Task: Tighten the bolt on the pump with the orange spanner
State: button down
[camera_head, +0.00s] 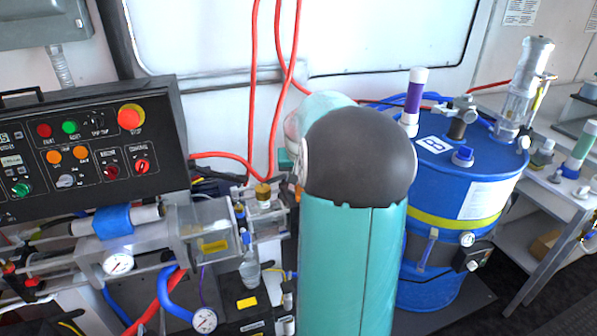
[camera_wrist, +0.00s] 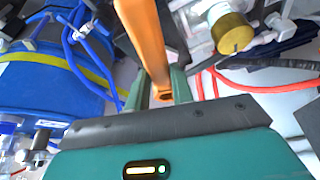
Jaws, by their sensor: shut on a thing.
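My gripper (camera_wrist: 161,90) is shut on the orange spanner (camera_wrist: 143,35) in the wrist view. The spanner's handle passes between the two teal fingers and runs up out of the top of the picture, so its far end is not visible. A brass-coloured round fitting (camera_wrist: 232,32) on the metal pump parts is to the right of the spanner, apart from it. A brass fitting (camera_head: 263,192) also shows on the pump assembly (camera_head: 210,225) in the head view. I cannot make out the bolt for certain.
A blue drum (camera_head: 470,180) with a yellow band stands right of my arm. A black control panel (camera_head: 90,150) is at the left. Red hoses (camera_head: 252,90) hang behind the pump and run close by it. A grey side table (camera_head: 560,200) is at the far right.

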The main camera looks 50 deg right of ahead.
jog(key=shift+s+d+f, duration=0.1)
jog(key=shift+s+f, duration=0.05)
jog(key=shift+f, duration=2.2)
jog(key=shift+w, duration=0.2)
jog(key=shift+w+a+m+g, duration=0.3)
jog(key=shift+m, duration=0.7)
